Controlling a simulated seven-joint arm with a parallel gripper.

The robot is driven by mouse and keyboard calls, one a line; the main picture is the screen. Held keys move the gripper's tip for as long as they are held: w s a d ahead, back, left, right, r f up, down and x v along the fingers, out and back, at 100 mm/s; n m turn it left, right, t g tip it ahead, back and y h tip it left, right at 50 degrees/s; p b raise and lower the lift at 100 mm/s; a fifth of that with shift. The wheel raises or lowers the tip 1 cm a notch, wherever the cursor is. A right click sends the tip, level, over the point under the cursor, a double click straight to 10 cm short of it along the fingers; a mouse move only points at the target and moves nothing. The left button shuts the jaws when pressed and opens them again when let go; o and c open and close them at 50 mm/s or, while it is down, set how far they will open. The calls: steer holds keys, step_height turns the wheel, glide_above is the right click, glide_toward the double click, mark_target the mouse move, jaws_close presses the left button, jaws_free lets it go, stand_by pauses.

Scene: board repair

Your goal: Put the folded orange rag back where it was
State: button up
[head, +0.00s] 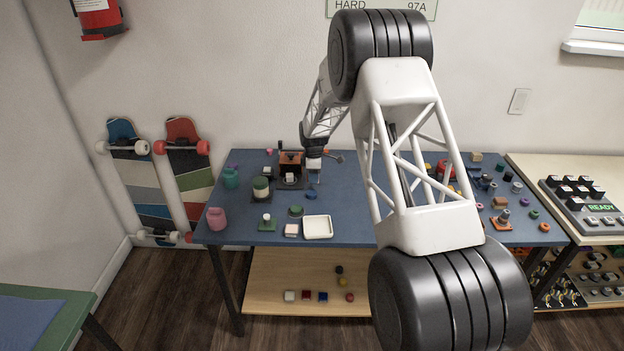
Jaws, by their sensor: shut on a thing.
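My gripper (313,180) points down over the back left-middle of the blue table (345,185), just right of a dark stand with a brown-orange block (290,161). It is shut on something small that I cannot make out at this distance. My arm hides the table's right-middle.
A dark green-topped cylinder (261,188), teal jug (231,178) and pink jug (216,219) stand left. Several small parts crowd the right. Blue surface is clear right of my gripper.

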steer(key=shift+w+a+f, duration=0.1)
steer(key=shift+w+a, duration=0.05)
steer(key=shift+w, duration=0.65)
steer(key=shift+w+a+f, duration=0.1)
steer(key=shift+w+a, duration=0.05)
steer(key=shift+w, duration=0.65)
steer(key=shift+f, duration=1.7)
steer(key=shift+f, duration=0.2)
steer(key=o, duration=0.9)
steer(key=shift+r, duration=0.1)
step_height(320, 180, up, 12)
steer(key=shift+r, duration=0.1)
